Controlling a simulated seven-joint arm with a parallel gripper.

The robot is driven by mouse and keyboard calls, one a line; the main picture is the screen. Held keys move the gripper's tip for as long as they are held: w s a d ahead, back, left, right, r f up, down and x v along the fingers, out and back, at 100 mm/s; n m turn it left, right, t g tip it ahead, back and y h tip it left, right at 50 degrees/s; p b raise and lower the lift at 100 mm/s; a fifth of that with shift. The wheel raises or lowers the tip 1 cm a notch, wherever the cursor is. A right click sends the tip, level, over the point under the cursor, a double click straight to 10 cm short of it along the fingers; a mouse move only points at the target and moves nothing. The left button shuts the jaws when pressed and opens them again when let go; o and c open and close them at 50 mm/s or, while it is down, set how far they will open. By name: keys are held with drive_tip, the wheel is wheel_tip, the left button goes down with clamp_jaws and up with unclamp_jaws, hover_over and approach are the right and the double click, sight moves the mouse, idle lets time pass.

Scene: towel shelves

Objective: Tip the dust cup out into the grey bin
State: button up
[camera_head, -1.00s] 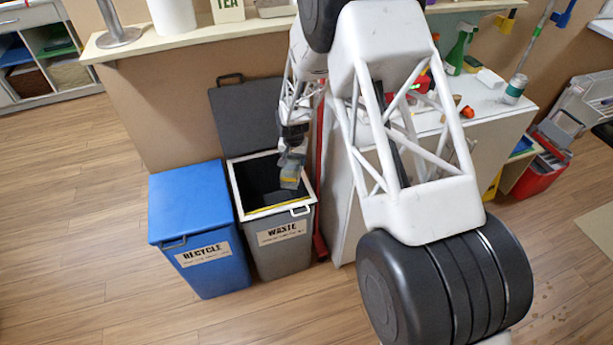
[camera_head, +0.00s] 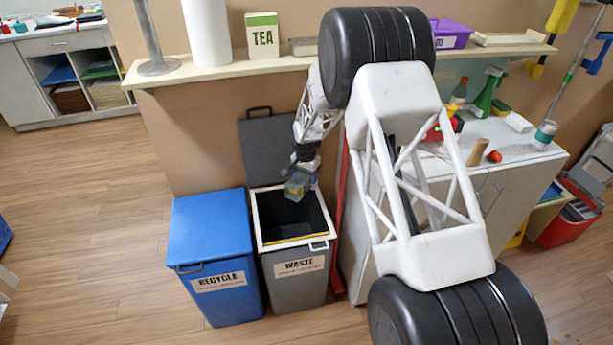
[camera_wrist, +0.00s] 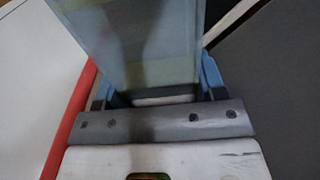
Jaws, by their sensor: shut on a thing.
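The grey waste bin (camera_head: 299,283) stands on the floor with its dark lid swung up behind it and its white-rimmed mouth open. My gripper (camera_head: 303,178) is above the back part of the bin's mouth. It is shut on the dust cup (camera_head: 297,187), a small greyish translucent box with a yellowish part. In the wrist view the dust cup (camera_wrist: 135,45) fills the top middle between blue fingers (camera_wrist: 160,92). What is inside the cup cannot be made out.
A blue recycle bin (camera_head: 211,250) stands close on the left of the grey bin. A red upright pole (camera_head: 340,215) and a white cabinet (camera_head: 440,215) are on the right. A shelf (camera_head: 255,68) with a tea box runs above.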

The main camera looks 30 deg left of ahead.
sight(308, 175)
drive_tip(key=shift+f, duration=0.15)
drive_tip(key=shift+s+f+t, duration=0.25)
drive_tip(key=shift+f+t, duration=0.55)
drive_tip(key=shift+t, duration=0.4)
drive_tip(key=shift+s+r+t, duration=0.5)
drive_tip(key=shift+r+t, duration=0.3)
drive_tip(key=shift+t, duration=0.25)
drive_tip(key=shift+s+r+t, duration=0.5)
drive_tip(key=shift+r+t, duration=0.35)
drive_tip(key=shift+t, duration=0.15)
drive_tip(key=shift+s+r+t, duration=0.5)
drive_tip(key=shift+r+t, duration=0.3)
drive_tip(key=shift+t, duration=0.25)
drive_tip(key=shift+d, duration=0.1)
